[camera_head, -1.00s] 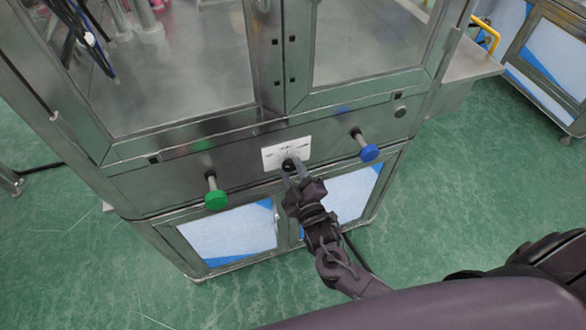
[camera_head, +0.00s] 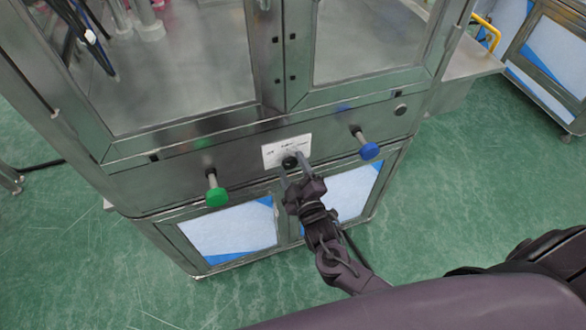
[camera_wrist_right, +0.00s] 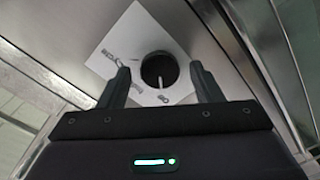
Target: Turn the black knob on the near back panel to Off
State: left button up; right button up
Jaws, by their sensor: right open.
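The black knob (camera_head: 289,162) sits on a white label plate (camera_head: 271,155) on the metal panel of the machine. In the right wrist view the knob (camera_wrist_right: 160,69) is round and dark, with a pale pointer line toward the lower edge of the plate (camera_wrist_right: 128,40). The printing is too small to read surely. My right gripper (camera_head: 290,174) is open, its fingertips just in front of the knob. In the right wrist view the fingers (camera_wrist_right: 160,80) stand apart, one on each side of the knob, with gaps between. My left gripper is not in view.
A green knob (camera_head: 216,197) on a stem sticks out left of the plate, and a blue knob (camera_head: 369,151) sticks out right of it. Glazed doors (camera_head: 190,60) rise above the panel. Green floor (camera_head: 450,230) is clear at the right.

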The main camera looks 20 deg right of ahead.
jog(key=s, duration=0.7)
jog(key=shift+s+b, duration=0.4)
jog(key=shift+d, duration=0.1)
jog(key=s+d+f+m+g, duration=0.1)
jog(key=s+d+f+g, duration=0.1)
jog(key=f, duration=0.6)
jog(key=s+d+f+m+g, duration=0.1)
jog(key=s+d+f+g, duration=0.15)
jog(key=f, duration=0.65)
jog(key=s+d+f+m+g, duration=0.1)
jog(key=s+f+g, duration=0.2)
jog(key=f, duration=0.5)
jog(key=s+d+f+m+g, duration=0.1)
jog(key=s+f+g, duration=0.3)
jog(key=s+f, duration=0.5)
jog(key=s+d+f+m+g, duration=0.1)
jog(key=s+f+m+g, duration=0.3)
jog(key=s, duration=1.3)
notch_tip(320, 180, down, 5)
jog(key=shift+r+g+h, duration=0.1)
jog(key=shift+g+h, duration=0.2)
jog(key=shift+g, duration=0.45)
jog(key=shift+c, duration=0.5)
